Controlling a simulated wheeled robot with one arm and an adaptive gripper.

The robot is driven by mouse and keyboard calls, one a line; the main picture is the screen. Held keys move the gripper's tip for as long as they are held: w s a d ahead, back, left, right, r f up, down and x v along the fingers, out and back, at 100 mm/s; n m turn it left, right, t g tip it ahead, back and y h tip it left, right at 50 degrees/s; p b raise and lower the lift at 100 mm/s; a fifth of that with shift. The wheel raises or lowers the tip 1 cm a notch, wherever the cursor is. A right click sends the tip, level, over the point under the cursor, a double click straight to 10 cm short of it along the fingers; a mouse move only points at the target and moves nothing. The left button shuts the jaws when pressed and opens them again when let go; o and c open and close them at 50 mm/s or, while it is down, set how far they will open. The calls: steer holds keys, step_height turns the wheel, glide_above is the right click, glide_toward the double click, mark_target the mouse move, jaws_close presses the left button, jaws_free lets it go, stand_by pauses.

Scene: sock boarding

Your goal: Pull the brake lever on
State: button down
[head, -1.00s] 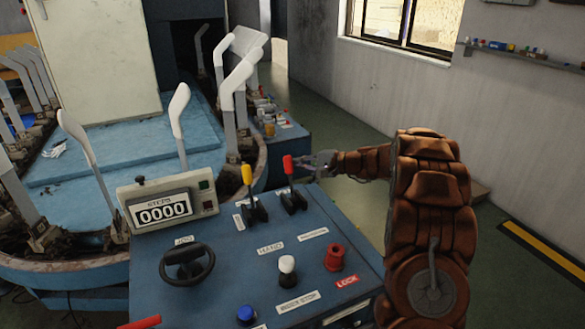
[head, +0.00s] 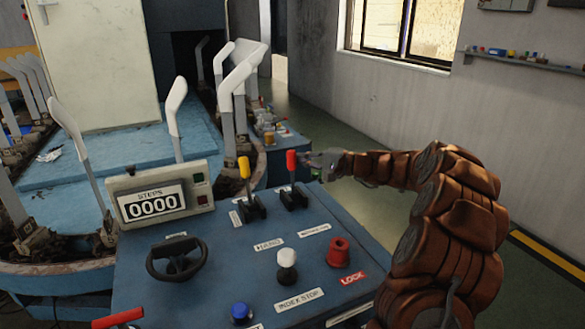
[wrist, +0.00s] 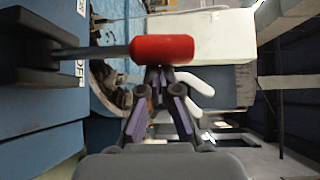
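The red-knobbed lever (head: 291,161) stands nearly upright in its black base, at the back right of the blue console. In the wrist view its red knob (wrist: 162,47) lies across the picture on a grey shaft. I cannot read which lever is labelled brake. A yellow-knobbed lever (head: 244,168) stands to its left, also nearly upright. My gripper (head: 309,158) is just right of the red knob. In the wrist view its two fingers (wrist: 159,76) come together at the tips, right against or just short of the knob; I cannot tell if they touch. Nothing shows between them.
The blue console (head: 215,255) also carries a steps counter (head: 153,204) reading 0000, a black handwheel (head: 177,257), a white knob (head: 287,258), a blue button (head: 241,312) and a red knob marked LOCK (head: 339,252). White sock forms (head: 172,108) stand behind. Open floor lies right.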

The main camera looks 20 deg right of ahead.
steer(key=s+n+y+b, duration=0.1)
steer(key=b, duration=0.3)
steer(key=s+n+t+b, duration=0.1)
steer(key=s+b, duration=0.1)
steer(key=b, duration=0.1)
steer(key=s+n+t+y+b, duration=0.1)
steer(key=b, duration=0.3)
steer(key=shift+s+f+n+y+b, duration=0.25)
steer(key=shift+f+n+y+b, duration=0.05)
steer(key=shift+s+r+n+y+b, duration=0.1)
steer(key=shift+s+n+y+b, duration=0.25)
steer(key=shift+b, duration=0.4)
